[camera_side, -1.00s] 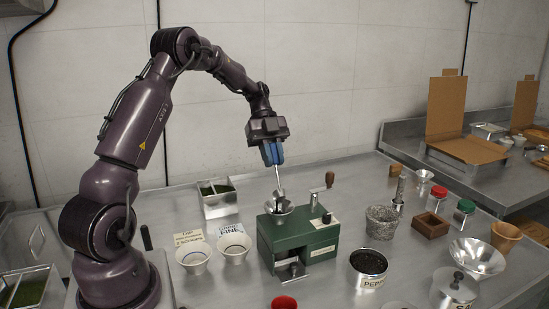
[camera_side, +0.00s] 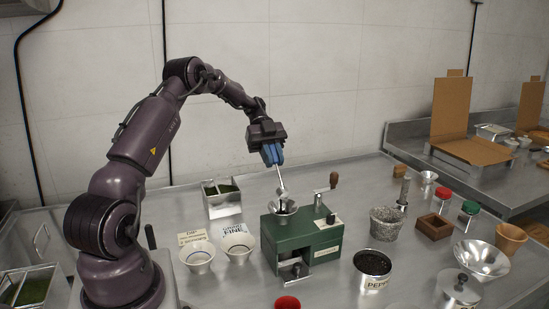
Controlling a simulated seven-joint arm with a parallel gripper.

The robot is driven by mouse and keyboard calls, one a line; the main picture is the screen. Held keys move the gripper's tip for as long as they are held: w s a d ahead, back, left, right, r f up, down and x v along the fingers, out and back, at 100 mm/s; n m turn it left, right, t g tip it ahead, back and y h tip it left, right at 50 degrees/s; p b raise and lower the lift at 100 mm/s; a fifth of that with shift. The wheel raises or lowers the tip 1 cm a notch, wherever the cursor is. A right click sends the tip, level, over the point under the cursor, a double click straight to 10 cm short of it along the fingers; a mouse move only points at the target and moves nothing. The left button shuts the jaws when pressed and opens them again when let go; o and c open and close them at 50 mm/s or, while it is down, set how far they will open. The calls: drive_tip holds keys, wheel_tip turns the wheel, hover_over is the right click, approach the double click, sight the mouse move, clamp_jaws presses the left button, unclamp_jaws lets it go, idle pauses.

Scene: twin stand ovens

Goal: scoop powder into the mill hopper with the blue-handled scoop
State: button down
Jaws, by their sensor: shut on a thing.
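My gripper (camera_side: 271,152) is shut on the blue-handled scoop (camera_side: 281,179). The scoop hangs steeply down, its blue handle up between the fingers and its metal shaft below. Its lower end is at the mill hopper (camera_side: 290,214), a small metal funnel on top of the green mill (camera_side: 309,243). The bowl of the scoop is too small and partly hidden by the hopper rim, so I cannot tell whether it holds powder. The mill has a crank with a wooden knob on its right side.
Two white bowls with labels (camera_side: 240,251) stand left of the mill. A metal tray with green contents (camera_side: 207,206) is behind them. A tin of pepper (camera_side: 387,282), a stone mortar (camera_side: 377,228) and a wooden box (camera_side: 423,233) stand to the right. A red-topped thing is at the front edge.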

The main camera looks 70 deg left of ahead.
drive_tip(key=shift+a+f+h, duration=0.7)
drive_tip(key=shift+a+h, duration=0.15)
drive_tip(key=shift+h, duration=0.45)
drive_tip(key=shift+a+f, duration=0.1)
idle(0.5)
